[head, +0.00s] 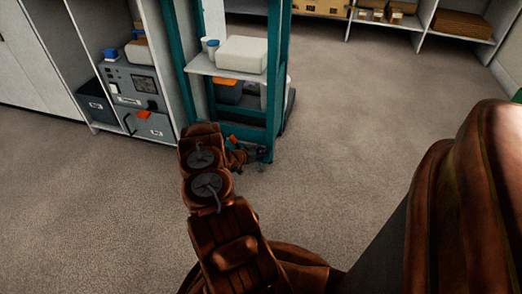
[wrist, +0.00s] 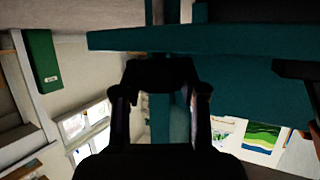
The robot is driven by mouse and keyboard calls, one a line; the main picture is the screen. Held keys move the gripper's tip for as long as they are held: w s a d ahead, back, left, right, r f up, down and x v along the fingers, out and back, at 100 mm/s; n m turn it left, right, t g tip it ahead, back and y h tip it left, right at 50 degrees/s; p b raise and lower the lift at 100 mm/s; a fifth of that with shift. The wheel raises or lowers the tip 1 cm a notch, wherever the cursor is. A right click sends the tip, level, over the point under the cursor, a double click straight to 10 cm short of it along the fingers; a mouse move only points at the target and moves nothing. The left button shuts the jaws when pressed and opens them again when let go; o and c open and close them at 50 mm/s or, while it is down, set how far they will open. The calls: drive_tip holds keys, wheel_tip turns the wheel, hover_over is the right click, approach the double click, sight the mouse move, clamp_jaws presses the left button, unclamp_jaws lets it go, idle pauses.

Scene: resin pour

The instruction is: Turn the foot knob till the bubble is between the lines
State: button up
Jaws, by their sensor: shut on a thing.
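The teal frame (head: 273,80) stands upright on the floor, and its lower end is beside my gripper (head: 241,156). In the wrist view my gripper (wrist: 160,76) is dark against the light, with its fingers closed in on a dark thing just under a teal beam (wrist: 215,38) of the frame. This thing sits where a foot knob would be, but its shape is lost in shadow. The bubble and its lines do not show in either view.
A grey device with a screen (head: 138,90) stands in the cabinet to the left. Shelving (head: 420,18) lines the back. The carpet (head: 380,110) to the right is clear.

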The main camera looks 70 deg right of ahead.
drive_tip(key=shift+a+r+p, duration=0.1)
drive_tip(key=shift+r+p, duration=0.15)
drive_tip(key=shift+p, duration=0.5)
drive_tip(key=shift+n+t+p, duration=0.4)
drive_tip(key=shift+p, duration=0.2)
drive_tip(key=n+t+p, duration=0.1)
drive_tip(key=t+p, duration=0.1)
drive_tip(key=p, duration=0.2)
drive_tip(key=shift+r+n+h, duration=0.15)
drive_tip(key=shift+n+h, duration=0.15)
drive_tip(key=n+t+p, duration=0.1)
drive_tip(key=p, duration=0.2)
drive_tip(key=shift+n+t+p, duration=0.3)
drive_tip(key=shift+t, duration=0.1)
drive_tip(key=shift+s+f+n+t+p, duration=0.1)
drive_tip(key=shift+f+n+t+p, duration=0.1)
drive_tip(key=shift+n+t+p, duration=0.5)
drive_tip(key=n+t, duration=0.1)
drive_tip(key=t, duration=0.1)
drive_tip(key=n+t+p, duration=0.1)
drive_tip(key=n, duration=0.1)
drive_tip(key=shift+f+t+y, duration=0.2)
drive_tip(key=shift+t+y, duration=0.2)
drive_tip(key=shift+n+t+y+b, duration=0.3)
drive_tip(key=shift+n+t+y, duration=0.4)
drive_tip(key=shift+n+t, duration=1)
drive_tip(key=shift+t, duration=0.1)
